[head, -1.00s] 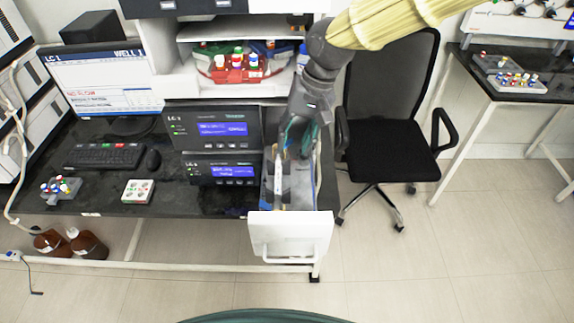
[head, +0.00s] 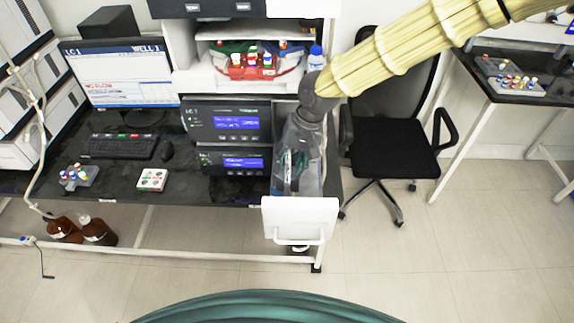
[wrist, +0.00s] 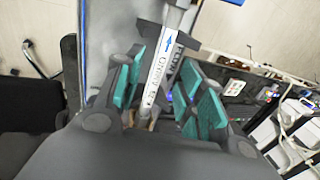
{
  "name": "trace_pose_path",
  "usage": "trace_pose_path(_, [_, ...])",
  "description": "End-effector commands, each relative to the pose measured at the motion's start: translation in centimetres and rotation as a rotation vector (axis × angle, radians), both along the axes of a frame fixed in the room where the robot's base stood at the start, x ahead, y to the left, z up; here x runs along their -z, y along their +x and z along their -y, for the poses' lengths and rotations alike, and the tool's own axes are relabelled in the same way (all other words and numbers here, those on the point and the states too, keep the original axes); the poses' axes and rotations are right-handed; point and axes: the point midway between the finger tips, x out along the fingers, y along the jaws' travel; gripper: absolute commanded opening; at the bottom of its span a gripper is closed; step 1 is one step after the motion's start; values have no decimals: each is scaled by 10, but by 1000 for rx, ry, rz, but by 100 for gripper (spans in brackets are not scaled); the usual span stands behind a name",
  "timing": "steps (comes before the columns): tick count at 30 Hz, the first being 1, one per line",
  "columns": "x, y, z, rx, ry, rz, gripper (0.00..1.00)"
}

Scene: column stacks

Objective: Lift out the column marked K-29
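My gripper (head: 292,172) points down into the pulled-out compartment with a white front (head: 300,218), at the right end of the bench. In the wrist view, a slim column (wrist: 157,75) with a white label and blue arrow lies between the green finger pads of my gripper (wrist: 165,100). Gaps show between the pads and the column, so the gripper looks open around it. The printed text is too blurred to read the mark K-29. The column's lower end is hidden by the gripper.
Stacked LC units (head: 228,122) stand directly left of the compartment. A black chair (head: 392,148) is close on the right. Floor in front is clear.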

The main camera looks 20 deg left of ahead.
Motion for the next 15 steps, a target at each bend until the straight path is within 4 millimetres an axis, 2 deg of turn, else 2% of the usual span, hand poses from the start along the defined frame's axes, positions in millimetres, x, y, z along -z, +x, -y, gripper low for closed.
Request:
trace_pose_path(4, [8,1,-1,0,0,-2,39])
trace_pose_path(11, [9,1,-2,1,1,-1,39])
trace_pose_path(15, [9,1,-2,1,1,-1,17])
